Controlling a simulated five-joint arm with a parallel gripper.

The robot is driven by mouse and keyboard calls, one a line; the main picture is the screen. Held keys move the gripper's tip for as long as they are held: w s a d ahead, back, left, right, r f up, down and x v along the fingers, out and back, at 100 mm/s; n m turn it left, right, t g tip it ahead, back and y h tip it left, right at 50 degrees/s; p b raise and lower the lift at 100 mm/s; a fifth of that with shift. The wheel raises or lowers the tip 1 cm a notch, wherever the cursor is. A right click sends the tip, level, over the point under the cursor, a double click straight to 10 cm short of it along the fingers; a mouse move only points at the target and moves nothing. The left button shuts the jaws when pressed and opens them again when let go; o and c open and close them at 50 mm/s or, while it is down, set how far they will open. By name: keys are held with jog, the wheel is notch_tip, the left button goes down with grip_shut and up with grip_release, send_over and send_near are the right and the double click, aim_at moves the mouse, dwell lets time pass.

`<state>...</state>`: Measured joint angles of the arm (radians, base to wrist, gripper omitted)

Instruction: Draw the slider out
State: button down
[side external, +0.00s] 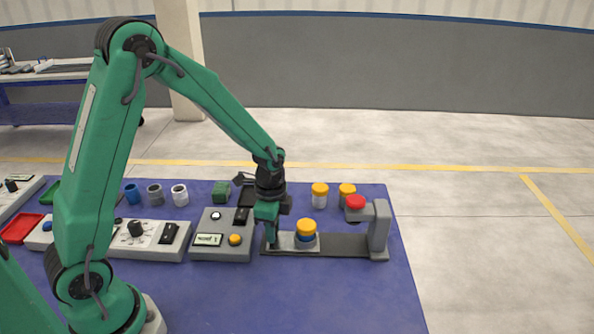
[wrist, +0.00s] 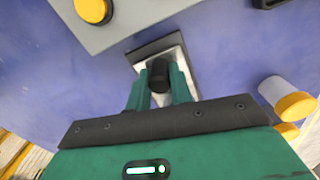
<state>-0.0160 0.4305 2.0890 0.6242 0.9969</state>
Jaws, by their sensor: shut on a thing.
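The slider is a light grey plate (side external: 312,247) on a dark rail (side external: 345,245). The slider sits at the rail's left end, away from the red-headed press (side external: 355,202) on the right end. My gripper (side external: 271,241) points down at the slider's left side. In the wrist view, my gripper (wrist: 161,86) is shut on the slider's black knob (wrist: 159,74), with one green finger on each side. The slider's plate (wrist: 181,60) shows partly behind the fingers.
A grey control box (side external: 221,248) with a yellow button stands close left of the rail. Two yellow-capped cylinders (side external: 320,195) (side external: 347,192) stand behind the rail. Several cups and a green block (side external: 221,191) are at the back. The blue table (side external: 300,300) is clear in front.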

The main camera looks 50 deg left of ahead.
jog(key=shift+s+a, duration=0.2)
jog(key=shift+a, duration=0.05)
jog(key=c, duration=1.3)
grip_release()
jog(key=shift+o, duration=0.2)
jog(key=shift+r, duration=0.1)
jog(key=shift+r, duration=3.85)
jog(key=shift+r, duration=0.15)
